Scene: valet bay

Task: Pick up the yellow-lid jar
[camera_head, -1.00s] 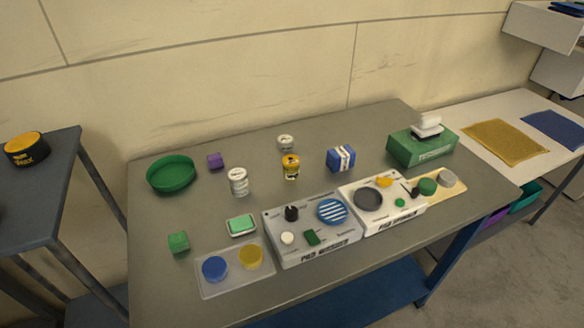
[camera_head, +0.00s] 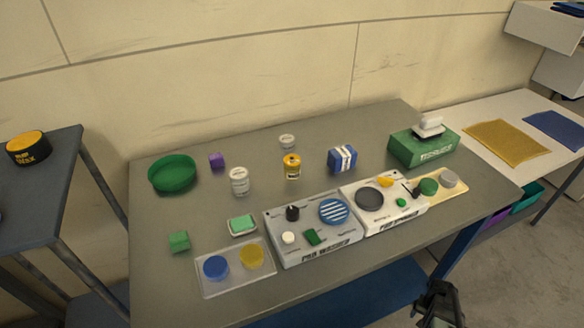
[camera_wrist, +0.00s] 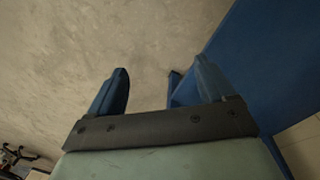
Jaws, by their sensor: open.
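The yellow-lid jar (camera_head: 292,166) stands upright on the grey table, behind the two white device boxes, in the head view. A white-lidded jar (camera_head: 239,181) stands to its left and a smaller white jar (camera_head: 287,142) behind it. My gripper (camera_head: 440,300) shows at the bottom right of the head view, in front of the table and well apart from the jar. In the wrist view my gripper (camera_wrist: 160,88) is open, its two blue fingers spread with nothing between them. The jar is not in the wrist view.
The pad washer box (camera_head: 310,257) and the neighbouring white box (camera_head: 385,226) stand along the table's front. A blue striped block (camera_head: 342,158) is right of the jar, a green tray (camera_head: 172,187) at left. The table's blue side panel (camera_wrist: 270,70) is close to my gripper.

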